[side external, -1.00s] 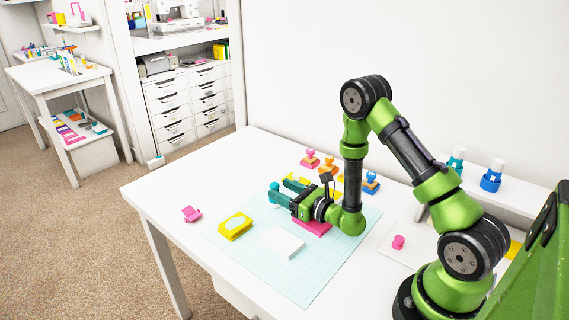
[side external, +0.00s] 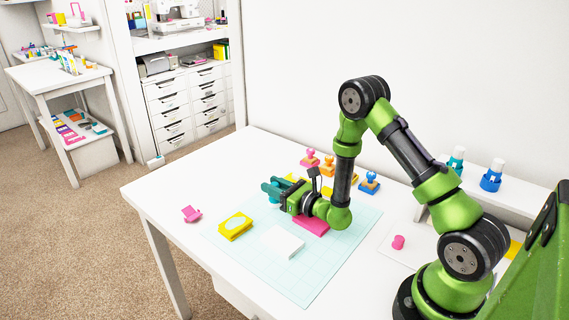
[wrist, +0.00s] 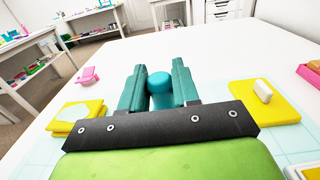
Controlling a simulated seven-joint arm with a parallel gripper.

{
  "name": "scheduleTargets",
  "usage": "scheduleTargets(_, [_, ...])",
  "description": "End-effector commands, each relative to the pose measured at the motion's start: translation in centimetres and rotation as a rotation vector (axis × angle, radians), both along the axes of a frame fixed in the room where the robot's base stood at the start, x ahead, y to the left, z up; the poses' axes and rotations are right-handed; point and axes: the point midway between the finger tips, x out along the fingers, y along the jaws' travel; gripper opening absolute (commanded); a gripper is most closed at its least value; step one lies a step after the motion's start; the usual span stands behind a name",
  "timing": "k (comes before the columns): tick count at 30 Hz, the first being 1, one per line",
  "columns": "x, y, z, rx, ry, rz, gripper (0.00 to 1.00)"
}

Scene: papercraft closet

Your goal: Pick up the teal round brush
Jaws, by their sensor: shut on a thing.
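The teal round brush (wrist: 160,84) stands between the two teal fingers of my gripper (wrist: 159,92) in the wrist view, with its rounded top showing and its lower part hidden by the gripper. My gripper is shut on it. In the side external view my gripper (side external: 269,188) lies low and level over the far left part of the table, and the brush is mostly hidden among the fingers there.
A pale cutting mat (side external: 313,284) carries a white block (side external: 283,242), a pink pad (side external: 311,226) and a yellow pad (side external: 236,226). A pink item (side external: 191,214) lies to the left. Several colored stamps stand behind my gripper. The table's front left is clear.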

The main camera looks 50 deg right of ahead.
Motion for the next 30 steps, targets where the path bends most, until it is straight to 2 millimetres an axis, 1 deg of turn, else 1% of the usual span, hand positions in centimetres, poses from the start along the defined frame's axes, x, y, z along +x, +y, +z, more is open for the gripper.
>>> scheduleTargets(4, [0.0,0.0,0.2,0.0,-0.001,0.0,0.0])
scheduleTargets(8, [0.0,0.0,0.9,-0.001,-0.002,-0.001,0.0])
scheduleTargets(11, [0.0,-0.1,2.2,-0.001,-0.004,-0.002,0.0])
scheduleTargets(18, [0.0,-0.1,6.6,-0.003,-0.006,-0.002,0.0])
scheduleTargets(21, [0.0,0.0,8.1,-0.002,-0.004,-0.001,0.0])
scheduleTargets(24, [0.0,0.0,9.2,-0.001,-0.003,-0.001,0.0])
scheduleTargets(30, [0.0,0.0,10.0,0.0,0.001,-0.001,0.0])
